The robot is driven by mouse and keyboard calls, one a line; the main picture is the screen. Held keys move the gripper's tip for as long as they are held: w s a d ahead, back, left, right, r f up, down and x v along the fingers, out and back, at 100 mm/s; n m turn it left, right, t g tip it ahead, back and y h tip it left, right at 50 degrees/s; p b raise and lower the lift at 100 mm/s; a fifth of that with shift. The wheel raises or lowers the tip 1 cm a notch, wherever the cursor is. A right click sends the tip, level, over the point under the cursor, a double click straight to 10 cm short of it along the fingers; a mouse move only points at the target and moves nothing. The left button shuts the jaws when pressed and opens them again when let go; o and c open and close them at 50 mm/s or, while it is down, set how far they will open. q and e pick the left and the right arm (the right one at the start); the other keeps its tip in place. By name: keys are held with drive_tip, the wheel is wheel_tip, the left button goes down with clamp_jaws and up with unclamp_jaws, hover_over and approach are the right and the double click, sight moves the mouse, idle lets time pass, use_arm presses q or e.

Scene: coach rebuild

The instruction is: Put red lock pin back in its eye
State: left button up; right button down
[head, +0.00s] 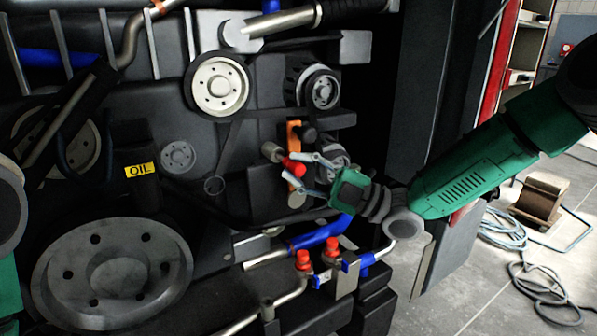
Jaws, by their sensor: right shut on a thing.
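The red lock pin (292,167) is between the fingers of my right gripper (305,174), which is shut on it. The pin lies roughly level, in front of an orange upright bar (294,137) on the engine. A grey round end (271,152) shows just left of the pin. I cannot tell whether it belongs to the pin. The eye cannot be made out clearly; the fingers and pin cover that area. My left gripper is not in view; only part of my left arm shows at the left edge.
Pulleys (218,85) and a large grey wheel (113,274) surround the work spot. Two red-capped fittings (303,260) and blue hoses (318,235) sit just below my right gripper. A dark panel (423,95) stands right of the engine. Cables (545,290) lie on the floor.

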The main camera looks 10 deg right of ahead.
drive_tip(key=shift+w+a, duration=0.1)
drive_tip(key=shift+w, duration=0.25)
drive_tip(key=shift+r, duration=0.1)
drive_tip(key=c, duration=1.3)
unclamp_jaws()
drive_tip(key=shift+w, duration=0.1)
drive_tip(key=o, duration=0.4)
drive_tip(key=shift+a, duration=0.1)
drive_tip(key=b+v, duration=0.2)
drive_tip(key=v, duration=0.6)
